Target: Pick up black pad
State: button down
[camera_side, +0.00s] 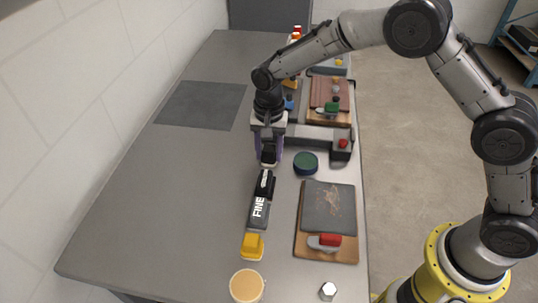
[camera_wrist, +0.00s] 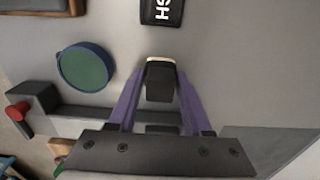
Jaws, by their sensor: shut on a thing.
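My gripper (camera_side: 268,150) points down over the middle of the grey table, left of a green round disc. Its purple fingers also show in the wrist view (camera_wrist: 160,88), closed on the sides of a small black pad (camera_wrist: 160,82). The pad has a pale edge at its far side. In the side view the black pad (camera_side: 268,156) shows low between the fingertips. I cannot tell whether it touches the table.
The green disc (camera_side: 306,163) and a grey fixture with a red knob (camera_side: 342,143) are to the right. A black-and-grey block lettered "FINE" (camera_side: 259,208), a yellow block (camera_side: 252,246) and a tan disc (camera_side: 247,286) stand nearer. A board with a red-handled clamp (camera_side: 325,241) is near right.

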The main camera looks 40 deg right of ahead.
aim_at(270, 148)
jog(key=shift+r, duration=0.15)
jog(key=shift+r, duration=0.55)
notch_tip(270, 148, up, 2)
jog(key=shift+s+r, duration=0.15)
jog(key=shift+r, duration=0.05)
jog(key=s+d+r, duration=0.4)
jog(key=s+r, duration=0.5)
jog(key=s, duration=0.4)
jog(key=shift+d+r, duration=0.15)
jog(key=shift+d, duration=0.05)
jog(key=c, duration=1)
grip_release()
jog(key=c, duration=0.5)
